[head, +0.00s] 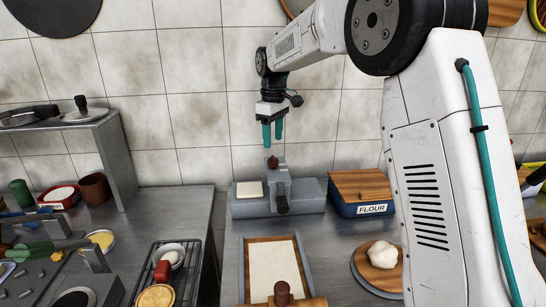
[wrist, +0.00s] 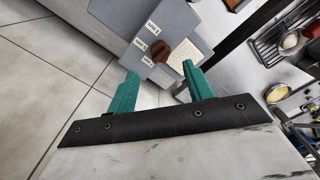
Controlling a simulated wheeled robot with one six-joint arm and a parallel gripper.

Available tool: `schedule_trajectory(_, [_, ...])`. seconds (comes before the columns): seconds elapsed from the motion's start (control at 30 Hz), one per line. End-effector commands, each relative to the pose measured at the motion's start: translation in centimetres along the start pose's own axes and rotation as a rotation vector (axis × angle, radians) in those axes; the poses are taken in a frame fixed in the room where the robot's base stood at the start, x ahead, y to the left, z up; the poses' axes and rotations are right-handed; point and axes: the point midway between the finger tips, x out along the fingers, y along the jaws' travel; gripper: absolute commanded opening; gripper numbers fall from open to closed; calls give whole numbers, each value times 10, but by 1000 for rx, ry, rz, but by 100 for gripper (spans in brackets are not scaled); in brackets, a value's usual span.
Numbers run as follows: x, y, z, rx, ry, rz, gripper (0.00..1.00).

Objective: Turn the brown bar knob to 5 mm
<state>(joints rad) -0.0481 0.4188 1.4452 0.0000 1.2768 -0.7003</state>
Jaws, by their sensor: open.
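The brown bar knob (head: 272,162) sits on top of the grey machine (head: 306,196) on the counter, against the tiled wall. In the wrist view the knob (wrist: 159,50) is a small brown shape just beyond the fingertips, with several small white labels (wrist: 143,43) along one side. The label print is too small to read, so I cannot tell which setting the knob points to. My gripper (head: 273,138) hangs fingers-down above the knob, open and empty. In the wrist view my gripper's teal fingers (wrist: 159,70) are on either side of the knob's line, apart from it.
A pale square pad (head: 249,189) is on the machine's left; a dark handle (head: 282,203) projects in front. A blue flour box (head: 361,194) stands right. A dough tray (head: 272,268) and dough ball on a board (head: 376,282) lie in front. Pans stand on a left shelf.

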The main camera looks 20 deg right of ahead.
Motion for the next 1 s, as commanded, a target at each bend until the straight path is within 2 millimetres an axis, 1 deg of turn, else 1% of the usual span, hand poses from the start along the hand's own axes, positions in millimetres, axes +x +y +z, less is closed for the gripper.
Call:
schedule_trajectory(0.2, [35,-1,1,1,-4,-3,51])
schedule_trajectory(0.4, [61,-1,1,1,-2,-1,51])
schedule_trajectory(0.57, [70,-1,1,2,-1,-1,51])
schedule_trajectory(0.8, [70,0,1,2,0,0,51])
schedule_trajectory(0.87, [70,0,1,2,0,0,35])
schedule_trajectory(0.9, [70,0,1,2,0,0,24])
schedule_trajectory(0.97, [70,0,1,2,0,0,7])
schedule_trajectory(1.0, [70,0,1,2,0,0,6])
